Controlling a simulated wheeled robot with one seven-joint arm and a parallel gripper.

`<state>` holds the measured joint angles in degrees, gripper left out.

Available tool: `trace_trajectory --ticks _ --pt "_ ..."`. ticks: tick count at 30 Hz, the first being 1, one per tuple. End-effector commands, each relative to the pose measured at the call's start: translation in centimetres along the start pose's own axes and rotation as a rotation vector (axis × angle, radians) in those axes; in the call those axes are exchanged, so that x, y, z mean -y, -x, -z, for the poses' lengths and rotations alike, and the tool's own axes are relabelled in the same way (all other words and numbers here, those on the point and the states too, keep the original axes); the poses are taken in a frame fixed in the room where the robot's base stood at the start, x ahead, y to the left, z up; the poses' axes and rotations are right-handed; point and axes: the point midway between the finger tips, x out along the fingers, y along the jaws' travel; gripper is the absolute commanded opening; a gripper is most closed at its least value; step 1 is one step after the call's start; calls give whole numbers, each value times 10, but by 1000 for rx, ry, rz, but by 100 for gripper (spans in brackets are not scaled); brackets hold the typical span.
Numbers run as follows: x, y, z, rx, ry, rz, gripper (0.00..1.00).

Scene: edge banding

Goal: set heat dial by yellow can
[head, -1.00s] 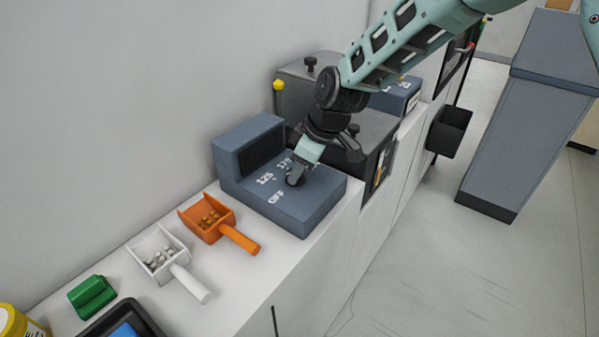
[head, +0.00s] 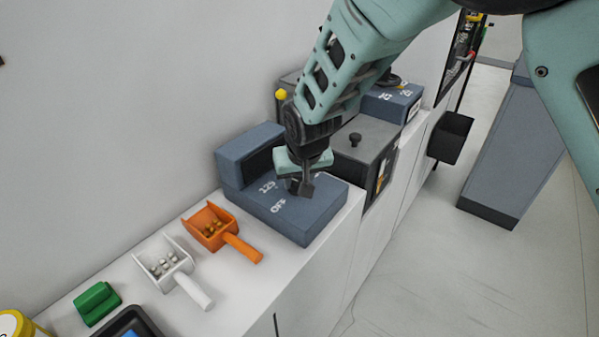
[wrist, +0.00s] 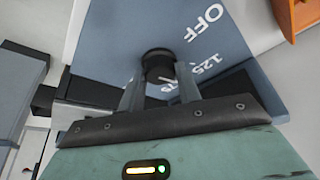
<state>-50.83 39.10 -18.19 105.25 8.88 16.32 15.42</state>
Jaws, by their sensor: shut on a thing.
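The heat dial (wrist: 158,62) is a round black knob on the sloping top of a blue-grey unit (head: 318,213). White labels OFF and 125 show near it, and more lettering is partly hidden by a finger. My gripper (wrist: 160,84) is shut on the dial, with one finger on each side. In the head view, my gripper (head: 302,186) points down at the unit's top and hides most of the dial. The dial's pointer setting is hard to read. The yellow can (head: 14,324) is at the lower left corner, partly cut off.
An orange scoop (head: 212,228) and a white scoop (head: 165,265), both holding small pieces, lie left of the unit. A green block (head: 97,302) and a dark device (head: 128,324) are nearer. A grey machine (head: 362,143) stands close behind.

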Motion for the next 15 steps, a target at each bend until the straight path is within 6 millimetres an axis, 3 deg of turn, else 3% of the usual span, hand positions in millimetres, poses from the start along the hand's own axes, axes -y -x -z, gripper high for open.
trace_trajectory --ticks 15 --pt "5 2 3 -2 -418 -174 11"
